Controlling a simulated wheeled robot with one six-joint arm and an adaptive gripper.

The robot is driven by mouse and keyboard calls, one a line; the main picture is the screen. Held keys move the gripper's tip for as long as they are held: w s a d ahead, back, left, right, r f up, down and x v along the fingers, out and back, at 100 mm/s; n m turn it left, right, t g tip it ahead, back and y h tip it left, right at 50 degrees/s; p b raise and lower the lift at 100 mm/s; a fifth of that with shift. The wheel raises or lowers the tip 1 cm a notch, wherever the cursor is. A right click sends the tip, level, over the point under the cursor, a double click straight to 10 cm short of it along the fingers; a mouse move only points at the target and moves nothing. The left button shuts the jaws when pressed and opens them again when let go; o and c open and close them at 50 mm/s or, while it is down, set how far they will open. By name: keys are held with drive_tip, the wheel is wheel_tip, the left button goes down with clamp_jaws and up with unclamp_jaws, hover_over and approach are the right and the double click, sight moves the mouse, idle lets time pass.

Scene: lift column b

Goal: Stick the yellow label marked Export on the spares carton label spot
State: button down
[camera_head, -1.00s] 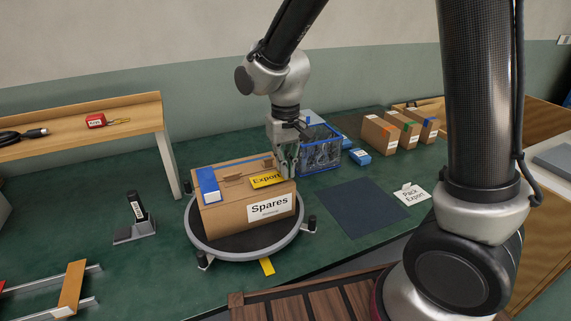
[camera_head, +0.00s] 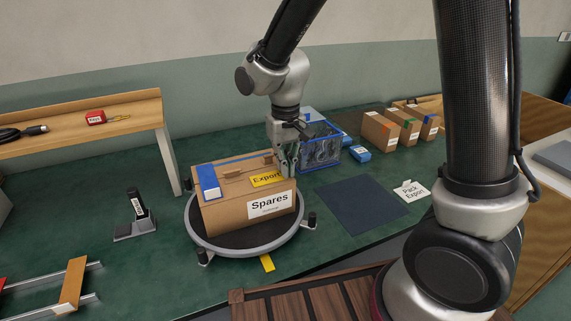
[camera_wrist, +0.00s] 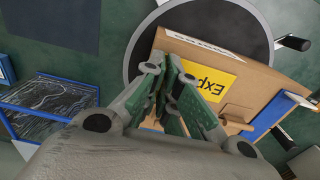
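The yellow Export label (camera_head: 266,180) is at the top face of the brown spares carton (camera_head: 222,215), near its front right. It also shows in the wrist view (camera_wrist: 213,78), where part of its text is hidden behind my fingers. My gripper (camera_head: 290,174) is at the label's right end. Its fingers (camera_wrist: 169,64) are close together, and they look shut on that end of the label. The exact contact is hidden, and I cannot tell whether the label lies flush on the carton. The carton has a white Spares label on its front and blue tape on top.
The carton stands on a round turntable (camera_head: 207,241) with small posts on its rim. Behind my gripper is a blue-edged wire basket (camera_head: 321,153). A dark mat (camera_head: 362,207) lies clear to the right, beside a Pack Export card (camera_head: 411,191). Several small cartons stand at the back right.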

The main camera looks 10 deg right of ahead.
drive_tip(key=c, duration=1.6)
unclamp_jaws()
drive_tip(key=shift+o, duration=0.2)
drive_tip(key=shift+r, duration=0.1)
wheel_tip(320, 180, up, 12)
